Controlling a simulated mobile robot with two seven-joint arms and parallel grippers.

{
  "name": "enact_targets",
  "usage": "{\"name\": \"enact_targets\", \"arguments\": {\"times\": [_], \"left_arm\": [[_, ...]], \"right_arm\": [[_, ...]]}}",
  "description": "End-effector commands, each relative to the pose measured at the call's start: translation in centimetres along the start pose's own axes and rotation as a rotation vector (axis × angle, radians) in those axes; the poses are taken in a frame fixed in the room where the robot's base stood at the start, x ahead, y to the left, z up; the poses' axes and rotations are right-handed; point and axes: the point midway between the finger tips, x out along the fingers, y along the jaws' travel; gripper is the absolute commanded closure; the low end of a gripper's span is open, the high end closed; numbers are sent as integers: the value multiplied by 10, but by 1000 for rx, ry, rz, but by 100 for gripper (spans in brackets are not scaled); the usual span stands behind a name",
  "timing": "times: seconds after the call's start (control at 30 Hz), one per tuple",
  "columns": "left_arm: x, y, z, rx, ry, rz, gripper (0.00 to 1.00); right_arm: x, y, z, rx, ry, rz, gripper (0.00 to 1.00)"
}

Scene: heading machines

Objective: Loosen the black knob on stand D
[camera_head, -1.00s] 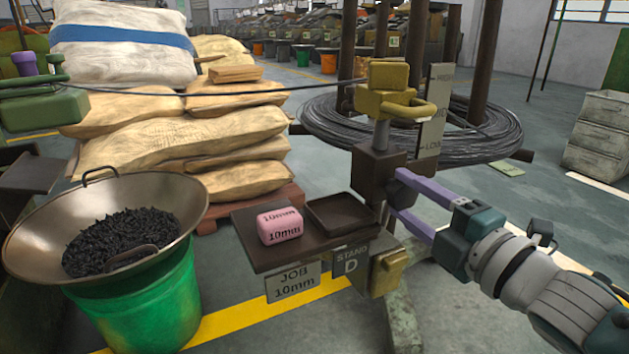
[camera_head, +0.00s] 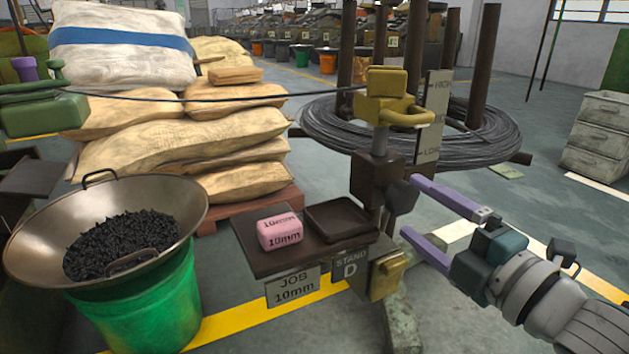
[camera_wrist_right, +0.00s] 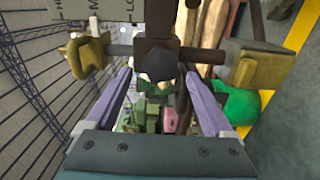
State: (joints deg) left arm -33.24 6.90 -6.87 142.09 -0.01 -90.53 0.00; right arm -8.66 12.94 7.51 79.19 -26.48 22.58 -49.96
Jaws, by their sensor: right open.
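Stand D has a dark upright block (camera_head: 374,178) with a yellow head (camera_head: 387,95) on its post and a "STAND D" plate (camera_head: 350,267) below. The black knob (camera_head: 402,196) sticks out from the right side of the block. It also shows as a dark faceted knob in the right wrist view (camera_wrist_right: 158,65). My right gripper (camera_head: 411,207) is open with purple fingers, one above and one below the knob in the head view, tips close to it. In the wrist view the knob lies between the fingertips (camera_wrist_right: 158,76), with a gap on both sides. My left gripper is not in view.
The stand's shelf (camera_head: 262,262) holds a pink 10mm block (camera_head: 280,231) and an empty dark tray (camera_head: 342,221). A HIGH/LOW scale plate (camera_head: 433,118) stands beside the yellow head. A wire coil (camera_head: 330,130) lies behind. A pan (camera_head: 185,195) of black pieces sits on a green bucket (camera_head: 150,300).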

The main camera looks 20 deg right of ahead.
Motion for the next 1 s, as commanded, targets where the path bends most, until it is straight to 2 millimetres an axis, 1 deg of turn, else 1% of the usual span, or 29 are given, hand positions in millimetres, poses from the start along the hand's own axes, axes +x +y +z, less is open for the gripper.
{"name": "enact_targets", "arguments": {"times": [0.03, 0.2, 0.3, 0.4, 0.53, 0.93, 1.0], "left_arm": [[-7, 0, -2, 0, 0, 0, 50], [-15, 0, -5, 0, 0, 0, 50], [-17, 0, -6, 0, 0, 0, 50], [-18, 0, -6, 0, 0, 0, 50], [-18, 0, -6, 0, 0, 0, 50], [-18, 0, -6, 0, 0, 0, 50], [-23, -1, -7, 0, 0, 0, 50]], "right_arm": [[-12, 2, 0, 2, -2, -6, 13], [-46, 2, 0, 1, -2, -4, 13], [-60, 1, 0, 1, -1, -4, 13], [-67, 0, 0, 0, -1, -2, 13], [-70, 0, 0, -1, 0, 0, 13], [-70, 0, 0, -1, -1, -1, 13], [-69, 5, 0, 6, -6, -5, 13]]}}
